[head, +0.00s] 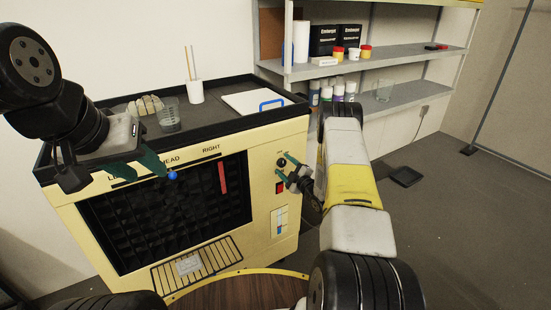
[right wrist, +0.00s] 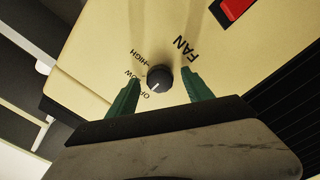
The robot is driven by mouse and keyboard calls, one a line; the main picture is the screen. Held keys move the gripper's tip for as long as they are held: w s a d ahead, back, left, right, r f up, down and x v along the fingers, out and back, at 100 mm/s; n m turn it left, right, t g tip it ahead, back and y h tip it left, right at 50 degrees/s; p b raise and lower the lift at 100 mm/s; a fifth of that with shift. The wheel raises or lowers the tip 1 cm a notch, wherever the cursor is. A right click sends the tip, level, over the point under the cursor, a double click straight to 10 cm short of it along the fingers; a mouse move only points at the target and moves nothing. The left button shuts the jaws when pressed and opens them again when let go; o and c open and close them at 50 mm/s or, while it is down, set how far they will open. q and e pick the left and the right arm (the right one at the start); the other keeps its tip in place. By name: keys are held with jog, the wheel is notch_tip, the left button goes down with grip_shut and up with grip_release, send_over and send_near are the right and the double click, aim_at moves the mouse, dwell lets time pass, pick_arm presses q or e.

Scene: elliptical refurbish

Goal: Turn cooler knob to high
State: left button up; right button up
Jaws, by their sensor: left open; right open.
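The cooler (head: 262,155) is a cream cabinet with a black grille. Its round dark fan knob (head: 281,162) is on the right part of the front panel. In the right wrist view the knob (right wrist: 160,74) sits beside printed FAN, HIGH, LOW and OFF labels. Its white mark points down-left, toward OFF. My right gripper (head: 286,167) is open at the knob. In the right wrist view its green fingers (right wrist: 160,82) stand on either side of the knob, with gaps visible. My left gripper (head: 115,168) is open and empty at the cooler's upper left, near a blue ball-tipped lever.
A red switch (right wrist: 235,8) is near the knob. The cooler's top tray (head: 225,122) holds a glass, a white cup with sticks, and a white board with a blue handle. A shelf (head: 400,58) with boxes and jars stands behind. A round wooden tabletop (head: 240,292) is in front.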

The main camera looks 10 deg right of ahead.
grip_shut()
dwell(0.3)
jog(key=m, duration=0.5)
jog(key=shift+d, duration=0.1)
jog(key=m, duration=0.8)
jog(key=shift+m, duration=2.4)
